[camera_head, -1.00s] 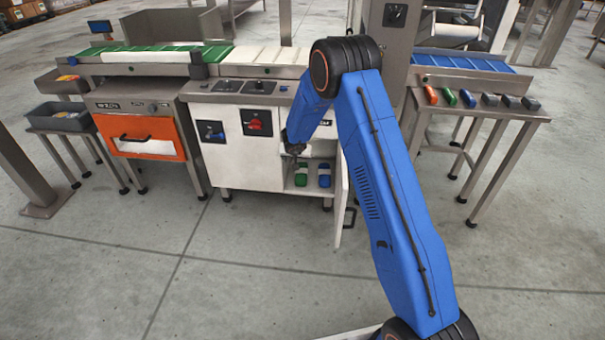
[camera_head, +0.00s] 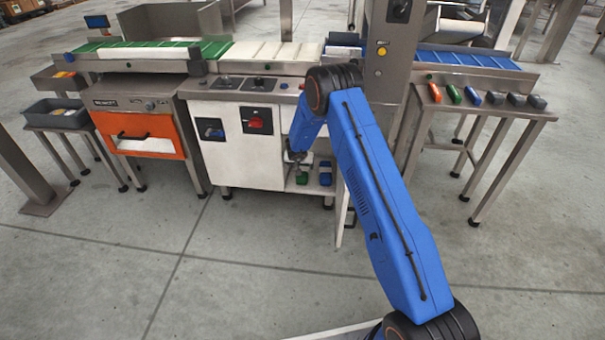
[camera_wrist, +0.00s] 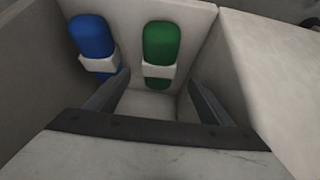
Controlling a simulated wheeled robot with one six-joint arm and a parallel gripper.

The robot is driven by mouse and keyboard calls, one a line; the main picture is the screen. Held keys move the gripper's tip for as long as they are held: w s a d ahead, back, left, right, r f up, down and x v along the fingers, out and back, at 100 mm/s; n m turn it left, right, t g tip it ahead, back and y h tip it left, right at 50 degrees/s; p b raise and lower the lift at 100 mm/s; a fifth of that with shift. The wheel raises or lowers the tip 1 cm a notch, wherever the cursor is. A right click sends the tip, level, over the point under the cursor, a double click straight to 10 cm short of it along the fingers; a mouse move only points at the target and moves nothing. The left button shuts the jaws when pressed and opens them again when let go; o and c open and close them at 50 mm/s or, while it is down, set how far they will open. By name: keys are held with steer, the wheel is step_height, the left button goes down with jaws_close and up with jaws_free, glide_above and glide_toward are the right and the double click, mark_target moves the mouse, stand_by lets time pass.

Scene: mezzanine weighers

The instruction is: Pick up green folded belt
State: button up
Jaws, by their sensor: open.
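The green folded belt (camera_wrist: 161,42) has a pale band around it and lies in the open cabinet compartment. In the head view the green belt (camera_head: 301,180) is on the compartment floor, partly below my arm's end. A blue folded belt (camera_wrist: 91,36) with a similar band lies beside it; it also shows in the head view (camera_head: 325,178). My gripper (camera_wrist: 160,88) is open and empty, with its fingers apart and the green belt ahead between them. In the head view my gripper (camera_head: 300,163) is at the compartment opening, mostly hidden by the wrist. I cannot tell its exact distance from the belt.
The white cabinet (camera_head: 232,165) has an open door (camera_head: 341,205) at its right, close to my arm. Compartment walls (camera_wrist: 265,60) stand close around my gripper. A side table (camera_head: 500,112) at right holds several coloured items. The floor in front is clear.

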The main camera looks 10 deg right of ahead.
steer(key=shift+x, duration=3.95)
steer(key=shift+w+d+r, duration=0.15)
steer(key=c, duration=1.3)
